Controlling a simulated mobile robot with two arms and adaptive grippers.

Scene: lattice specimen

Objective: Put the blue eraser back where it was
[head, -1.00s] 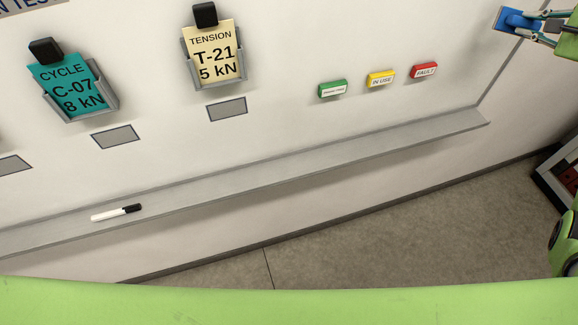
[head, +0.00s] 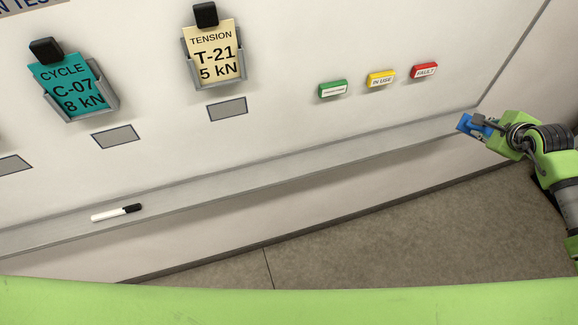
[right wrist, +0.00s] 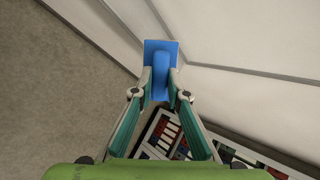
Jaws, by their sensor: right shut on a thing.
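The blue eraser (head: 471,126) is in my right gripper (head: 484,127), near the right end of the grey tray ledge (head: 300,169) below the whiteboard. In the right wrist view the eraser (right wrist: 172,52) sits between the fingertips of the right gripper (right wrist: 160,90), which are closed on its raised middle part. I cannot tell whether the eraser touches the ledge. My left gripper is not in view.
A white marker with a black cap (head: 117,213) lies on the ledge's left part. The ledge between is bare. Green (head: 333,89), yellow (head: 381,79) and red (head: 424,71) labels are on the board. A rack of colored items (right wrist: 180,135) stands below.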

